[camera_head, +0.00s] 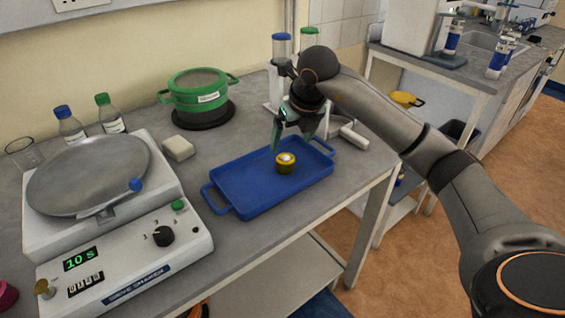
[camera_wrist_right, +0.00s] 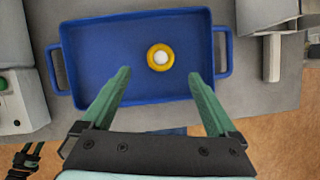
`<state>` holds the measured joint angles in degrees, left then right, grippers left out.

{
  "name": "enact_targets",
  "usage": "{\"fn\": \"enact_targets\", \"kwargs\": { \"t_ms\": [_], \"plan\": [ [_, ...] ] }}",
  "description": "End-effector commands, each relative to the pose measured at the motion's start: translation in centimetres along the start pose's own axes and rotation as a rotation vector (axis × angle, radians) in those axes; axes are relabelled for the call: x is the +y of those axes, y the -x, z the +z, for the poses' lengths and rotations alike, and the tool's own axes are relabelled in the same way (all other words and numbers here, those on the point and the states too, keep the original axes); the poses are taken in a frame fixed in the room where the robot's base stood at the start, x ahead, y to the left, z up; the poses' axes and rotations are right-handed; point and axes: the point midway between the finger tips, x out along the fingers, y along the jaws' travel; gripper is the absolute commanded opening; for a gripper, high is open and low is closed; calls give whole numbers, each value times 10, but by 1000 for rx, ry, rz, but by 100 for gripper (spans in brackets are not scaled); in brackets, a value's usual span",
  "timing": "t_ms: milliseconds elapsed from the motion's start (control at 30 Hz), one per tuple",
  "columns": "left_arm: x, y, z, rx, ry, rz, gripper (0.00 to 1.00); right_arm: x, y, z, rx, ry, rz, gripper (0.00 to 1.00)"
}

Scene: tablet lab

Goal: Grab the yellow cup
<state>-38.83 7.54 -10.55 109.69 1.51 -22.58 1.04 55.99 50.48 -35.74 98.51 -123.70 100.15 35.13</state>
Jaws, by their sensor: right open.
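The yellow cup (camera_head: 285,163) is small and round with a whitish content or top at its centre. It sits in the blue tray (camera_head: 240,203) on the bench, right of the tray's middle. In the right wrist view the cup (camera_wrist_right: 160,57) lies between and beyond the green fingertips. My right gripper (camera_head: 292,140) is open and empty above the tray, just behind the cup in the head view. Its spread fingers (camera_wrist_right: 158,74) show in the wrist view, apart from the cup. My left gripper is not in the head view.
A sieve shaker (camera_head: 120,230) stands left of the tray. A green pot (camera_head: 198,90) stands behind it, near a white block (camera_head: 178,148). A white device with a cylinder (camera_head: 353,137) lies right of the tray. The bench's front right edge is close to the tray.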

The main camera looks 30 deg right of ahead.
Motion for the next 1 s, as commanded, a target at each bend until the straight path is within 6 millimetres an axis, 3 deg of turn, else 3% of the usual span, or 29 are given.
{"fn": "enact_targets", "kwargs": {
  "t_ms": [600,900,1000],
  "plan": [
    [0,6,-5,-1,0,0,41,-1,-73,-2,1,1,4,94],
    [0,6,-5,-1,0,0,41,-1,-79,-2,-1,2,3,94],
    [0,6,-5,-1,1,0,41,-1,-79,-2,-1,2,3,83]
  ]
}}
